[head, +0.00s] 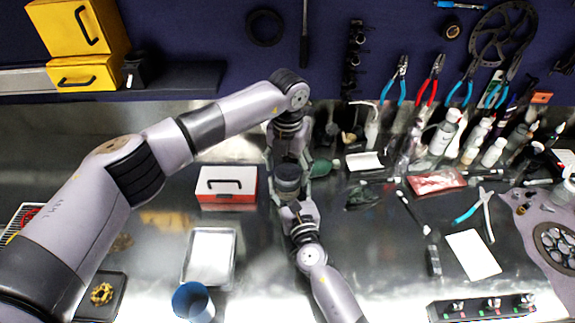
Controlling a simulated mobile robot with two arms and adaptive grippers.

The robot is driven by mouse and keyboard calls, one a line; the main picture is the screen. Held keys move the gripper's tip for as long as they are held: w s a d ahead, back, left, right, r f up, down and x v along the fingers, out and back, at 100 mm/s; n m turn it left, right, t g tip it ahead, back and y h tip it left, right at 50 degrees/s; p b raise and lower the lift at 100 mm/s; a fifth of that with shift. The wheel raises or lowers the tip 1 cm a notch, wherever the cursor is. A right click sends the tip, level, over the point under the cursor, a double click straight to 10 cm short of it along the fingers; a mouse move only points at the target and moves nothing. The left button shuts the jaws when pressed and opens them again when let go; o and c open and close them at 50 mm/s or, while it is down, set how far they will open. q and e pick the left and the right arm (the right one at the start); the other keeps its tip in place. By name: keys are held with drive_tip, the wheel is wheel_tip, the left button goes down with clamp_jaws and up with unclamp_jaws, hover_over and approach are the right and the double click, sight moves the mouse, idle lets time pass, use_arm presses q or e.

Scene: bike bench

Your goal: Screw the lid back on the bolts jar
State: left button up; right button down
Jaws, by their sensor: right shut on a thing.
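My left arm reaches in from the left, and its gripper (290,150) points down at the middle of the bench. Its fingers are partly covered by its own wrist, and I cannot tell how far apart they are. My right arm comes up from the bottom edge. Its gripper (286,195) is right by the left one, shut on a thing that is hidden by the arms. The two grippers overlap in this view, and I cannot tell whether they touch. I cannot make out the bolts jar or its lid.
A red and white box (227,197) and a shallow metal tray (208,262) lie left of the grippers. A blue cup (190,302) stands at the front. Bottles (443,135) and pliers (478,212) crowd the right.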

use_arm(q)
drive_tip(key=c, duration=1.2)
drive_tip(key=shift+o, duration=0.2)
drive_tip(key=o, duration=1.4)
drive_tip(key=shift+c, duration=0.2)
wheel_tip(320, 180, up, 12)
use_arm(e)
drive_tip(key=c, duration=0.5)
unclamp_jaws()
drive_tip(key=shift+s, duration=0.1)
